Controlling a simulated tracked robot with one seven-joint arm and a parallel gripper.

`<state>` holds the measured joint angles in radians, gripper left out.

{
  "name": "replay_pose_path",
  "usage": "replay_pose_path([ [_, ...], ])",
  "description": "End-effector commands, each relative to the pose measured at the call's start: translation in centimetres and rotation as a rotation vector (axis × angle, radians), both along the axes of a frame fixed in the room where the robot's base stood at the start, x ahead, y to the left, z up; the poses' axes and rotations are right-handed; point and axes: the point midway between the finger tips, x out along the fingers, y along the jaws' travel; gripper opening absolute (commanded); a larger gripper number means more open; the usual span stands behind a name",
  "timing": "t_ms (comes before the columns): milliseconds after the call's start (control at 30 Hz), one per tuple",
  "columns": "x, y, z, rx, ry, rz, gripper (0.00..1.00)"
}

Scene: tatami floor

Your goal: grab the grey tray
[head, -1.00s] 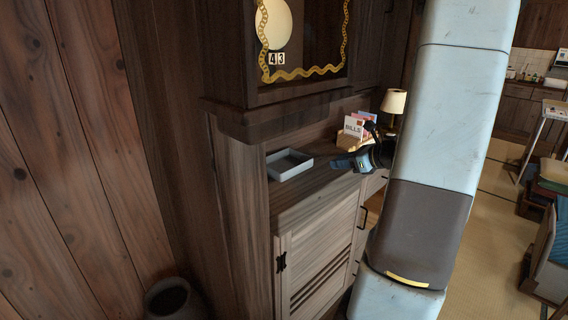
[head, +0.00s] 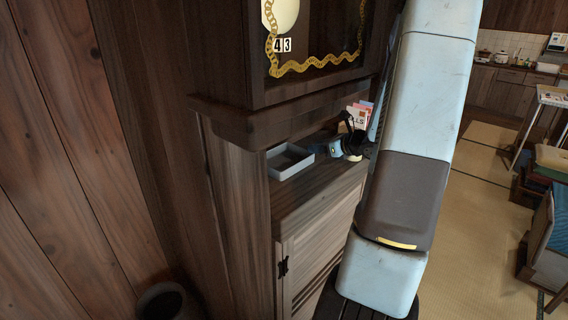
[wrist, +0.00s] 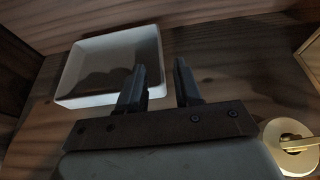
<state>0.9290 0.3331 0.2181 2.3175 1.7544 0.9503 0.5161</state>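The grey tray (head: 288,161) is a shallow, square, empty tray on the wooden cabinet top, near its left end in the head view. In the wrist view the tray (wrist: 66,80) lies at upper left, beyond my gripper. My gripper (wrist: 160,75) is open, with a gap between its two dark fingers and nothing in it. In the head view my gripper (head: 318,149) is just right of the tray, partly hidden by my wrist.
A bills holder (head: 358,117) stands behind my wrist on the cabinet top. A dark cabinet (head: 225,118) with gold trim overhangs the tray. A round brass-coloured object (wrist: 290,145) is at lower right in the wrist view. Bare wood (wrist: 230,70) lies right of the fingers.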

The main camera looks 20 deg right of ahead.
Motion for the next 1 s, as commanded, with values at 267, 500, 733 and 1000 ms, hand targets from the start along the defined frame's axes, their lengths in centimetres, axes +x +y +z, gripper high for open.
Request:
replay_pose_path([
  [267,1.6,0.5,-0.7,-0.001,0.0,-0.002,0.34],
  [500,3.3,1.3,-1.6,0.002,0.002,-0.001,0.34],
  [733,5.7,2.3,-2.7,0.001,0.0,-0.001,0.34],
  [1000,5.9,2.4,-2.8,-0.001,0.001,-0.003,0.32],
])
